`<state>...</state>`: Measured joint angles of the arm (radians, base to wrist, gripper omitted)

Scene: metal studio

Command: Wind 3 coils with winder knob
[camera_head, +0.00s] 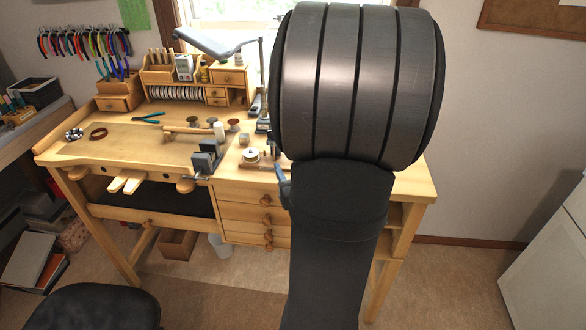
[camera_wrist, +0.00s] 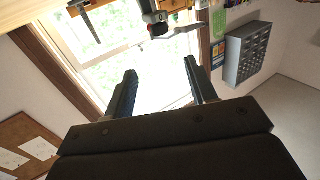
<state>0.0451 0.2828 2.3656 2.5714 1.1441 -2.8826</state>
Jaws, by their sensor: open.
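A small device with a white round top (camera_head: 251,155), which may be the winder, stands on the wooden workbench just left of my arm. Its knob and any coils are too small to make out. In the wrist view, my gripper (camera_wrist: 161,66) is open, its two dark fingers wide apart with nothing between them. A dark device with a silver lever (camera_wrist: 180,31) shows at the top of that view, beyond the fingertips; I cannot tell whether it is the winder. In the head view my arm hides the right part of the bench, and the gripper cannot be made out clearly.
A dark vise (camera_head: 207,156) is at the bench's front edge. Several spools stand behind it, near a wooden mallet (camera_head: 190,130). Blue-handled pliers (camera_head: 148,117) lie farther left. A lamp arm (camera_head: 212,43) reaches over the back. The bench's left part (camera_head: 120,150) is mostly clear.

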